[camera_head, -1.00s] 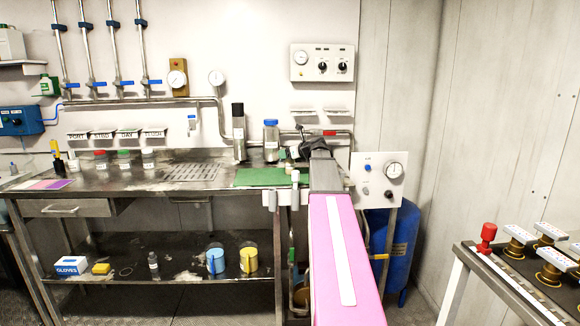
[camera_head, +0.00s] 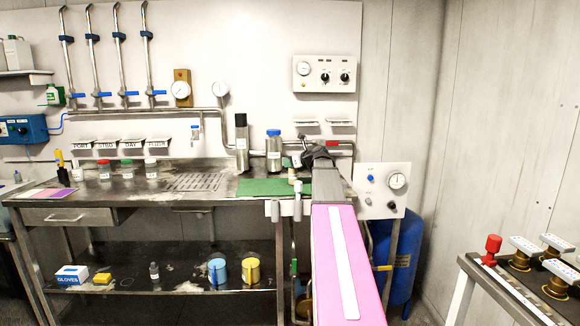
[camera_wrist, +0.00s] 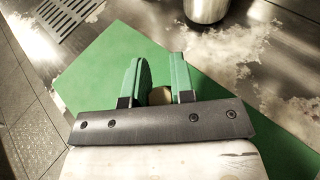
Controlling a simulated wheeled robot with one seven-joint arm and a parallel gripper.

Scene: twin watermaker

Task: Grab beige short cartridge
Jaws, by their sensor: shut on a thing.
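The beige short cartridge (camera_wrist: 160,96) shows as a small round beige piece between the two green fingers of my gripper (camera_wrist: 160,82) in the wrist view. My gripper is shut on it, and the dark gripper body hides much of it. In the head view, a small pale cylinder (camera_head: 292,174) at the gripper's end, over the green mat (camera_head: 262,187), looks like the same cartridge. My arm covers the mat's right side. I cannot tell whether the cartridge still touches the mat.
A tall dark-topped cylinder (camera_head: 242,145) and a blue-capped cylinder (camera_head: 273,150) stand just behind the mat. A drain grate (camera_head: 197,181) and small jars (camera_head: 127,168) lie to the left. A gauge panel (camera_head: 382,190) stands close at right.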

